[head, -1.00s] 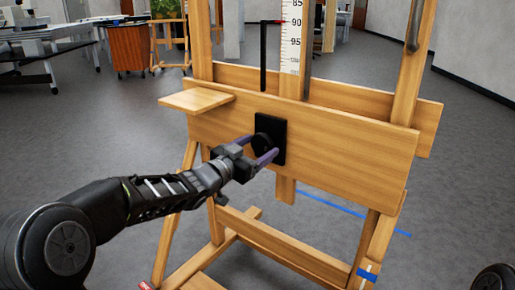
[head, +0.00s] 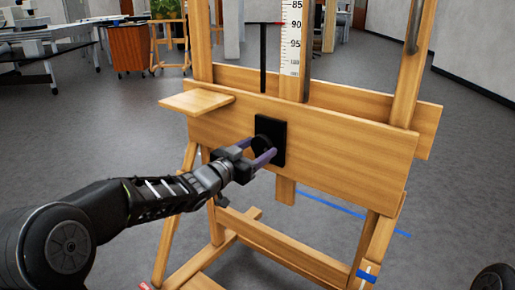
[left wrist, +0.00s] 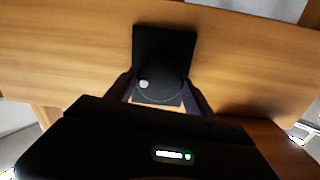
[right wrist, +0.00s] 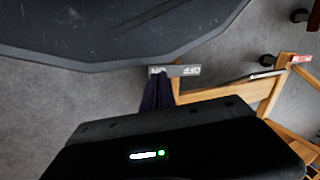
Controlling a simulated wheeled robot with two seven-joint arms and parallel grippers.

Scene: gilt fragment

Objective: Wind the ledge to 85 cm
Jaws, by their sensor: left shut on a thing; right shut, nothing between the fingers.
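The wooden easel carries a wide front board (head: 340,135) with a small ledge (head: 197,102) at its upper left. A black plate holds a round black knob (left wrist: 160,82) with a pale dot left of its centre. My left gripper (head: 262,152) is shut on the knob, one finger on each side. A white scale (head: 292,40) runs up the middle post. A black pointer (head: 263,60) with a red tip stands beside it, the tip near the 90 mark. My right gripper (right wrist: 158,92) is shut and empty, low and away from the knob.
The easel's legs and foot bars (head: 290,250) spread over the grey floor. Blue tape (head: 335,210) lies on the floor behind. A red tag (right wrist: 300,58) sits on a foot bar's end. Desks and a wooden cabinet (head: 132,45) stand far back, with open floor between.

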